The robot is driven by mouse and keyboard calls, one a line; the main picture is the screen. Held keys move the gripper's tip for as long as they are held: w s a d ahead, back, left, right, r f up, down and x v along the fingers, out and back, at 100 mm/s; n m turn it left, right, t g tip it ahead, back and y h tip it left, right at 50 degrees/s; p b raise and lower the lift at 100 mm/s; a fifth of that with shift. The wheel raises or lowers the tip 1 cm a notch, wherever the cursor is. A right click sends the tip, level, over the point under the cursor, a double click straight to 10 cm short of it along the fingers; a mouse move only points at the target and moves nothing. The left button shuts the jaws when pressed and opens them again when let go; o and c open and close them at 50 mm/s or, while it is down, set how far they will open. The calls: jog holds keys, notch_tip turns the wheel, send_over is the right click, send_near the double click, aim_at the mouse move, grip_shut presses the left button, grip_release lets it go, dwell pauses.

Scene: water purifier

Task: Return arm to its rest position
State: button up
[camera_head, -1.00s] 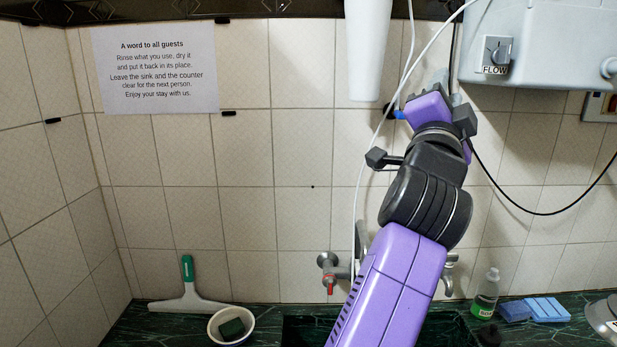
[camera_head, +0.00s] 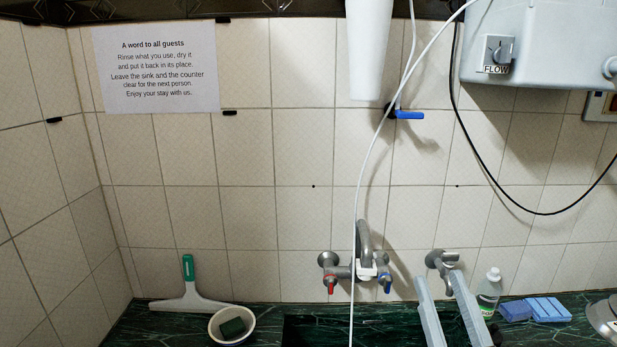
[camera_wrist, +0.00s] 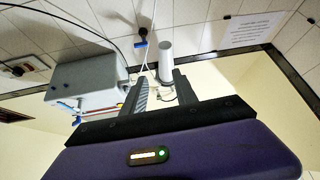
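My gripper (camera_head: 438,279) shows at the bottom of the head view as two grey fingers pointing up, with wall visible between them. It is low, over the sink area, and the rest of my arm is out of the picture. In the wrist view my gripper (camera_wrist: 158,82) has its dark fingers apart, with nothing held between them. The blue-handled valve (camera_head: 409,115) on the wall is far above the fingers, its handle pointing right. The water purifier (camera_head: 545,45) with its FLOW knob (camera_head: 498,50) hangs at the upper right.
A two-handled tap (camera_head: 365,255) is on the wall left of my fingers. A soap bottle (camera_head: 488,292) stands close to the right finger in the picture. Blue sponges (camera_head: 535,309), a bowl (camera_head: 231,325) and a squeegee (camera_head: 188,290) are on the counter. A white tube (camera_head: 372,150) hangs down.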

jog(key=s+f+m+g+h, duration=0.1)
jog(key=s+f+g, duration=0.2)
jog(key=s+f, duration=0.4)
jog(key=s+d+f+m+g, duration=0.1)
jog(key=s+f+g, duration=0.2)
jog(key=s+f, duration=0.5)
jog(key=s+d+f+g+h, duration=0.1)
jog(key=s+f+g, duration=0.2)
jog(key=s+f, duration=0.5)
jog(key=s, duration=0.9)
jog(key=shift+s+d+f+m+h, duration=0.25)
jog(key=shift+s+m+h, duration=0.05)
jog(key=shift+s+m, duration=0.1)
